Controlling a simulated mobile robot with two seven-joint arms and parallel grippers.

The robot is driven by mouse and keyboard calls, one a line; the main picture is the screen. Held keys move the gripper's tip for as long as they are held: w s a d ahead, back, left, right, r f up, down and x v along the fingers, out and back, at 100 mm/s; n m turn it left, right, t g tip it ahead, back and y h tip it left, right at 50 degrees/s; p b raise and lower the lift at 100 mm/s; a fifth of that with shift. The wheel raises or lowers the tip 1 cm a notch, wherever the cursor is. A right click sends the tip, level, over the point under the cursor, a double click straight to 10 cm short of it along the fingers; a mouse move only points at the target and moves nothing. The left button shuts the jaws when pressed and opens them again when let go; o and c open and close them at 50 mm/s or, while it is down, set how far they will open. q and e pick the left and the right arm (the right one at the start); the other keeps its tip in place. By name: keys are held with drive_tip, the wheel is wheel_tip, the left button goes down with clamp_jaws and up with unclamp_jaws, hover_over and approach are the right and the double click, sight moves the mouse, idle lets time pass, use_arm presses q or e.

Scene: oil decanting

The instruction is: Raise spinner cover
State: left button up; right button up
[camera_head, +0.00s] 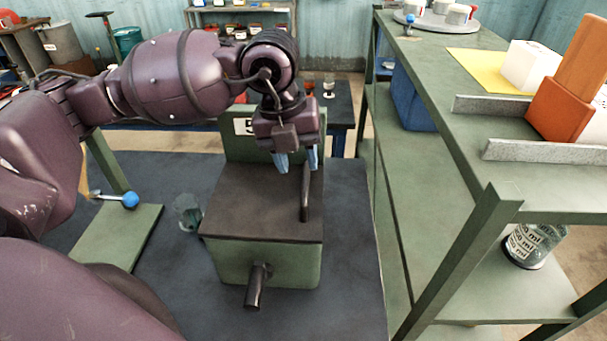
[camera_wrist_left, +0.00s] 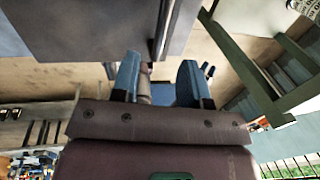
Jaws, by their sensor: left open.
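The spinner is a green box (camera_head: 235,262) with a flat dark cover (camera_head: 255,215) lying down on top. In the left wrist view, the open fingers (camera_wrist_left: 157,82) point towards the handle (camera_wrist_left: 163,28) and the dark cover (camera_wrist_left: 85,20). The handle does not appear to be between the fingertips; I cannot tell whether they touch it. My right gripper is out of view.
A glass jar (camera_head: 188,213) stands left of the box, near a green plate (camera_head: 112,235) with a blue-knobbed lever (camera_head: 130,200). A dark crank (camera_head: 256,288) sticks out of the box front. A green shelf (camera_head: 440,130) bounds the right side.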

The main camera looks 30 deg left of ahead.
sight(304, 184)
use_arm(q)
drive_tip(key=shift+w+d+f, duration=0.15)
drive_tip(key=shift+d+f, duration=0.05)
drive_tip(key=shift+f, duration=1)
drive_tip(key=shift+w+d+f, duration=0.1)
drive_tip(key=shift+d+f, duration=0.1)
drive_tip(key=shift+f, duration=0.95)
drive_tip(key=shift+c, duration=0.3)
clamp_jaws()
